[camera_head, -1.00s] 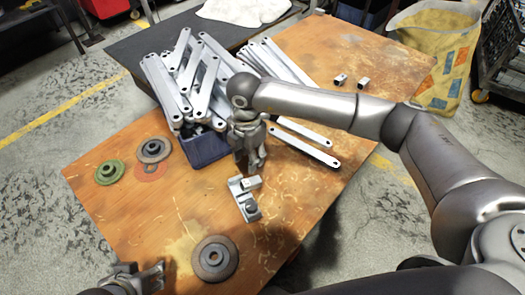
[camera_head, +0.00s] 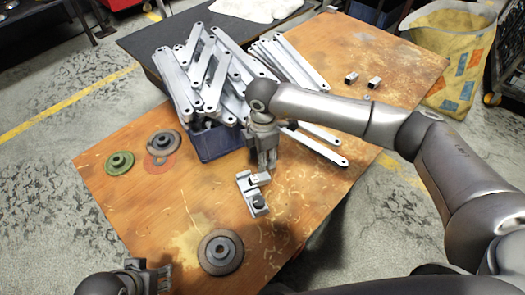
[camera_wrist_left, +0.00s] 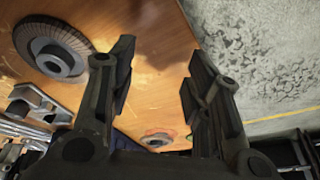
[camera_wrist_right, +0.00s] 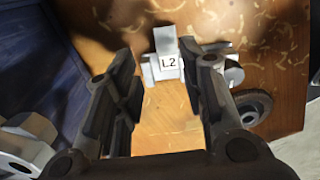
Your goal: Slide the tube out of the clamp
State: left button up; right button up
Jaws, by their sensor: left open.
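The small grey metal clamp (camera_head: 246,184) lies on the wooden table, with a dark round part at its near end. A short pale block (camera_head: 262,178), seemingly the tube, sits at its far end. In the right wrist view, a grey piece labelled L2 (camera_wrist_right: 170,62) shows between and beyond the fingertips; the right finger hides part of the clamp. My right gripper (camera_head: 267,165) is just beyond the clamp, pointing down, its fingers apart and empty in the right wrist view (camera_wrist_right: 164,85). My left gripper (camera_head: 163,280) is at the near left table edge, open and empty in its wrist view (camera_wrist_left: 160,75).
A blue bin (camera_head: 215,142) heaped with galvanized brackets (camera_head: 205,75) stands behind the clamp; more flat bars (camera_head: 290,65) lie to its right. A grey disc (camera_head: 220,251), a green disc (camera_head: 119,162) and another disc (camera_head: 161,144) lie around. Two small blocks (camera_head: 351,78) lie far right.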

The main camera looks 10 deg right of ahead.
aim_at(262, 174)
pick_arm(q)
jog(key=shift+b+x, duration=0.65)
jog(key=shift+x, duration=0.15)
pick_arm(e)
notch_tip(262, 174, down, 6)
jog(key=shift+f, duration=0.25)
pick_arm(q)
jog(key=shift+w+d+r+t, duration=0.15)
jog(key=shift+w+d+t, duration=0.1)
jog(key=shift+w+t, duration=0.25)
pick_arm(e)
jog(key=shift+f, duration=0.4)
pick_arm(q)
jog(key=shift+w+d+r, duration=0.2)
jog(key=shift+w, duration=0.5)
pick_arm(e)
jog(key=shift+f, duration=0.5)
